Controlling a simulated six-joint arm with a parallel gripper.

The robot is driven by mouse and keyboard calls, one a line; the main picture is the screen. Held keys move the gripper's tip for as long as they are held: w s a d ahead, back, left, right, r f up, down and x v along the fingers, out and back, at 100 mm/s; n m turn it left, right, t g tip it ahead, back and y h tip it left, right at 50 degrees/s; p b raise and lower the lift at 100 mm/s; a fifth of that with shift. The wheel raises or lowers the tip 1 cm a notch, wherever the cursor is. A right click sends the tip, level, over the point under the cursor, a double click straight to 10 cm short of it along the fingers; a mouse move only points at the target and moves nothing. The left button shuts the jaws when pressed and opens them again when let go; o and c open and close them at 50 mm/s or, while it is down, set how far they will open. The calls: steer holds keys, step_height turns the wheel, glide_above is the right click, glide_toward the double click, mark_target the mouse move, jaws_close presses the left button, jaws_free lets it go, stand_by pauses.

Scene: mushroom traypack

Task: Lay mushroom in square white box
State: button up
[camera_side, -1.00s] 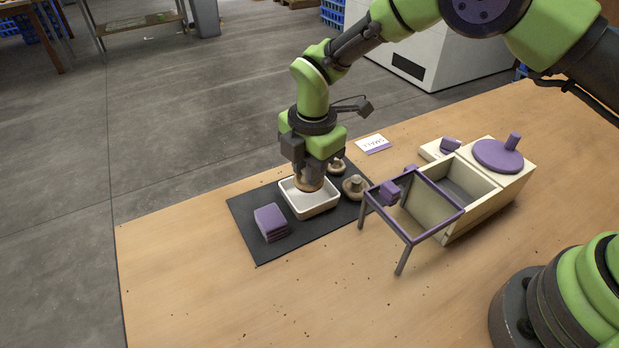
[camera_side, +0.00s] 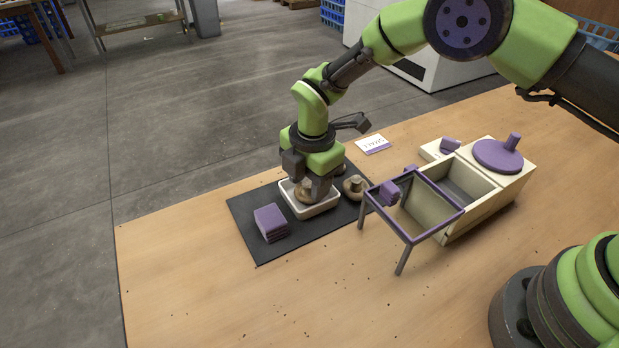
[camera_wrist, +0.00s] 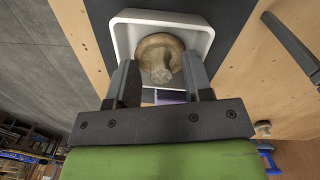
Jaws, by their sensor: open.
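The square white box (camera_side: 322,209) stands on a dark mat, and its rim (camera_wrist: 122,38) also shows in the wrist view. A brown mushroom (camera_wrist: 150,47) lies in the box with its stem towards my wrist camera; in the side view the mushroom (camera_side: 303,193) shows partly below the fingers. My gripper (camera_wrist: 160,78) is open, its fingers on either side of the mushroom's stem. In the side view my gripper (camera_side: 316,192) is low over the box. A second mushroom (camera_side: 354,186) sits on the mat right of the box. Another is mostly hidden behind my gripper.
A purple stack (camera_side: 270,222) stands on the mat (camera_side: 247,205) left of the box. To the right are a purple-rimmed frame (camera_side: 412,238) on legs, a cream bin (camera_side: 485,210) and a purple round lid (camera_side: 498,155). A white card (camera_side: 372,144) lies behind. The front table is clear.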

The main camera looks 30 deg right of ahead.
step_height(320, 180, up, 12)
steer(key=shift+s+r, duration=0.15)
steer(key=shift+s, duration=0.2)
steer(key=shift+d, duration=0.1)
steer(key=s+d+r+m+t+y, duration=0.1)
steer(key=s+d+r+m, duration=0.3)
steer(key=r+m, duration=0.25)
steer(key=s+d+r+m+t, duration=0.2)
steer(key=s+d+r+m, duration=0.25)
steer(key=r, duration=0.35)
steer(key=s+d+r+m+t, duration=0.1)
steer(key=s+d+m+t, duration=0.2)
steer(key=s+m, duration=1.1)
steer(key=shift+s+d+r+t+y, duration=0.15)
steer(key=shift+s+d+t+y, duration=0.2)
steer(key=shift+d, duration=0.65)
